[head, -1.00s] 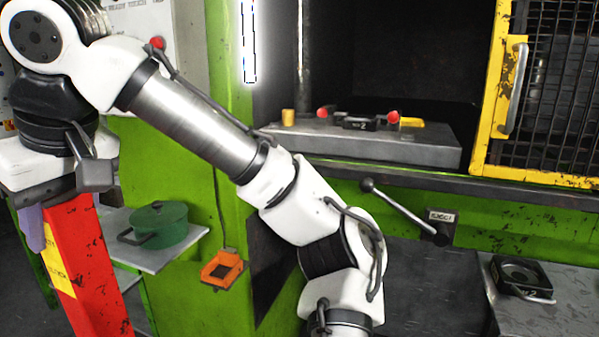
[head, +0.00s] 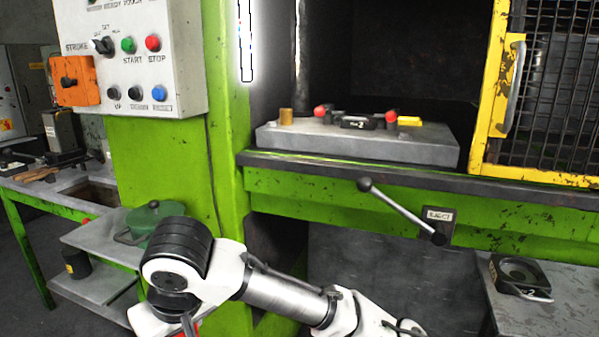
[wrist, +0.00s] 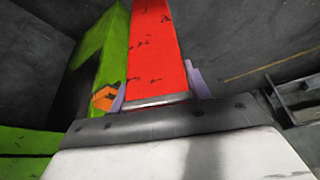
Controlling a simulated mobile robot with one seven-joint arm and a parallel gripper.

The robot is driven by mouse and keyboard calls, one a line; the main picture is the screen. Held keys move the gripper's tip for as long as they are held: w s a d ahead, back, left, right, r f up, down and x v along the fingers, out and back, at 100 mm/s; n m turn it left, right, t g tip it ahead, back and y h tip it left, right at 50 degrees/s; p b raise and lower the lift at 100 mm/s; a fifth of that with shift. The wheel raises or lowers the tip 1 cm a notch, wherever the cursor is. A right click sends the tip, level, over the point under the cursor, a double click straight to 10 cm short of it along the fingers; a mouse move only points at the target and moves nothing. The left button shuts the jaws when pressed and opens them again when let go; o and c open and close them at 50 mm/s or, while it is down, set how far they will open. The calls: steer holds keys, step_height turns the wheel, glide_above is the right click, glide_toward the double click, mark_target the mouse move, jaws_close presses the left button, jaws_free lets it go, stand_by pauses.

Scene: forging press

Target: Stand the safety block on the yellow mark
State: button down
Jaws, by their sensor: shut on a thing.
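The safety block (wrist: 156,45) is a long red post with chipped paint. In the wrist view it stands out from between the purple fingers of my gripper (wrist: 158,93), which is shut on it. In the head view my gripper is below the frame, and only a sliver of red shows under my arm at the bottom left. A yellow patch (head: 410,121), which looks like the yellow mark, lies at the right end of the grey press bed (head: 360,148). Its full outline is too small to tell.
A die with red-ended handles (head: 356,122) and a brass cylinder (head: 286,117) sit on the bed. A lever (head: 402,211) juts from the green front. The yellow mesh guard (head: 500,85) is at right. A green pot (head: 152,220) stands on a side shelf.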

steer(key=w+d+f+m+t+h, duration=0.1)
steer(key=w+d+f+m, duration=0.35)
steer(key=f, duration=1.25)
steer(key=w+d+f+m+h, duration=0.15)
steer(key=d+f, duration=0.65)
steer(key=f, duration=0.8)
steer(key=w+d+f+m+t+h, duration=0.1)
steer(key=w+d+f+m, duration=0.4)
steer(key=f, duration=1.2)
steer(key=w+a+r+n, duration=0.2)
steer(key=w+a+r, duration=0.5)
steer(key=w+r, duration=0.45)
steer(key=s+d+f, duration=0.8)
steer(key=s+f, duration=0.3)
steer(key=s, duration=0.2)
steer(key=shift+d+m, duration=0.25)
steer(key=shift+m, duration=0.05)
steer(key=shift+f, duration=0.1)
